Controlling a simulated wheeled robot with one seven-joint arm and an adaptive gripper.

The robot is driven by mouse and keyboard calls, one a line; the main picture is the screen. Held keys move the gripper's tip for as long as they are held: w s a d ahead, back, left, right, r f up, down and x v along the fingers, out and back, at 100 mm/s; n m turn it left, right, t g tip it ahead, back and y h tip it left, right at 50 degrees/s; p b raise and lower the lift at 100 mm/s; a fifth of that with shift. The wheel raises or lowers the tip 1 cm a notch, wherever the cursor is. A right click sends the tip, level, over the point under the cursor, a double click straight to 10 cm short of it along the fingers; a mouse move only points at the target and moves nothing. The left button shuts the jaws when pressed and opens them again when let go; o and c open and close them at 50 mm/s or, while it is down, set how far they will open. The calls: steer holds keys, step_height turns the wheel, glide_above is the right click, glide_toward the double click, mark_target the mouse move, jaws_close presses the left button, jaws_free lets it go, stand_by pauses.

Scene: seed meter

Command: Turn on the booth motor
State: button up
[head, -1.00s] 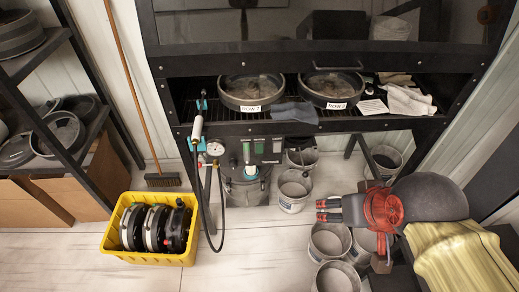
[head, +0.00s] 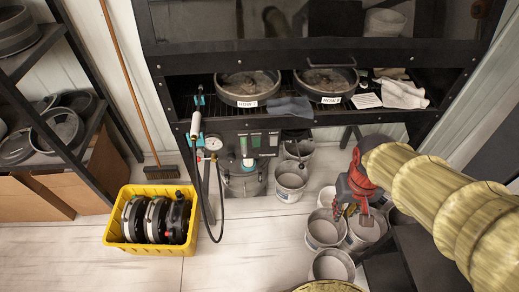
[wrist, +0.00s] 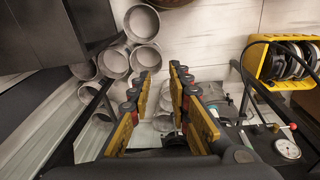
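The booth's dark front panel (head: 233,134) is below the shelf in the head view. It carries small green-marked plates (head: 256,141) and a round white gauge (head: 213,143). The motor's switch is too small to identify. In the wrist view the gauge (wrist: 287,148) is at the lower right, beside a red-tipped lever (wrist: 293,127). My gripper (head: 354,212) is to the right of the panel, pointing down above the grey buckets. It also shows in the wrist view (wrist: 163,82), with its yellow-padded fingers apart and nothing between them.
Grey buckets (head: 323,230) stand on the floor under and around my gripper. A yellow crate (head: 152,190) with dark round parts is at the left. A black hose (head: 220,205) hangs before the panel. Two pans (head: 248,88) sit on the shelf.

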steer(key=shift+n+h, duration=0.4)
steer(key=shift+n, duration=0.5)
steer(key=w+d+f, duration=0.1)
steer(key=f, duration=0.1)
steer(key=w+d+f+p, duration=0.1)
steer(key=w+d+f, duration=0.2)
steer(key=f, duration=0.1)
steer(key=shift+w+d+f, duration=0.15)
steer(key=shift+w+f, duration=0.1)
steer(key=shift+f, duration=0.15)
jaws_close()
steer(key=w+d+f+n+t+p, duration=0.1)
steer(key=w+f+n, duration=0.25)
steer(key=f, duration=0.45)
steer(key=w+d+f+n+t+p, duration=0.1)
steer(key=w+f+n+p, duration=0.15)
steer(key=w+f, duration=0.35)
steer(key=w+a+f+n+t+y, duration=0.3)
steer(key=w+a+f+n+y, duration=0.15)
steer(key=a+f+n, duration=0.4)
steer(key=w+a+r+n+t+y, duration=0.2)
steer(key=a+r+n+t+y, duration=0.1)
steer(key=a+r+n+y, duration=0.1)
steer(key=w+a+r+n+t+y, duration=0.2)
steer(key=a+r+n+y, duration=0.3)
steer(key=r, duration=0.6)
steer(key=a+n, duration=0.2)
steer(key=shift+w+a+t+p, duration=0.3)
steer(key=shift+a+t+p, duration=0.05)
steer(key=shift+t, duration=0.05)
